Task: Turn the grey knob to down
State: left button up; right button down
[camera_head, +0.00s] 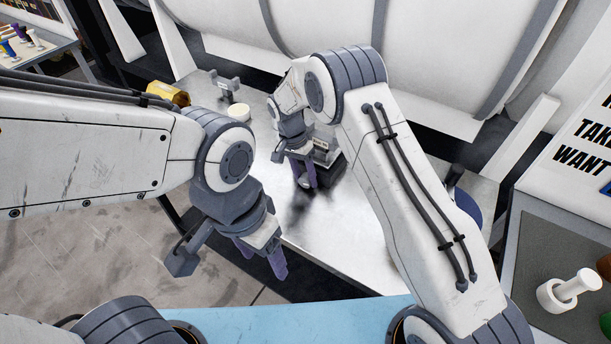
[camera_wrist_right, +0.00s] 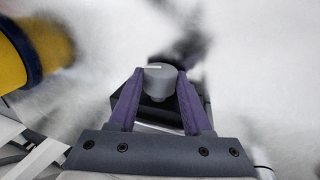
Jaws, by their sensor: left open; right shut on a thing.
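The grey knob (camera_wrist_right: 160,77) is between the two purple fingers of my right gripper (camera_wrist_right: 159,88) in the right wrist view. A short pale mark on its top runs towards the left of that picture. The knob stands on a dark block (camera_wrist_right: 160,114). In the head view my right gripper (camera_head: 304,178) points down at the metal table, and its arm and fingers hide the knob. My left gripper (camera_head: 262,262) is open and empty, hanging near the table's front left edge.
The metal table (camera_head: 340,225) is mostly clear in front. A gold object (camera_head: 168,93), a grey bracket (camera_head: 229,87) and a white round piece (camera_head: 239,112) stand at its back left. A yellow object with a dark blue band (camera_wrist_right: 45,50) is close in the wrist view.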

jog(key=shift+c, duration=1.8)
grip_release()
jog(key=shift+r, duration=0.15)
jog(key=shift+w+a+r, duration=0.15)
jog(key=shift+r, duration=0.2)
jog(key=b+v, duration=0.2)
jog(key=v, duration=0.7)
jog(key=shift+r+b, duration=0.25)
jog(key=shift+b, duration=0.05)
